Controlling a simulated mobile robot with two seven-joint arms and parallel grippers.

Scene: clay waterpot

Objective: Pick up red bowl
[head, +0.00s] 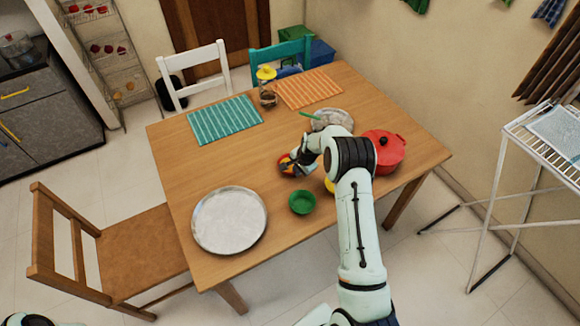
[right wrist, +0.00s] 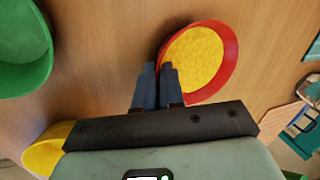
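The red bowl (right wrist: 222,50), with yellow contents or a yellow inside, is at the top middle of the right wrist view. In the head view the red bowl (head: 283,159) shows only in part at the middle of the wooden table, because my right gripper (head: 292,168) covers some of it. In the right wrist view my right gripper's two dark fingers (right wrist: 158,78) are close together at the bowl's left rim, with the rim between them. I cannot tell whether the bowl is off the table. My left gripper is not in view.
A green bowl (head: 302,202) and a metal tray (head: 230,220) stand on the wooden table (head: 180,170). A yellow item (head: 329,184) is partly behind my arm. Striped mats lie at the back.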

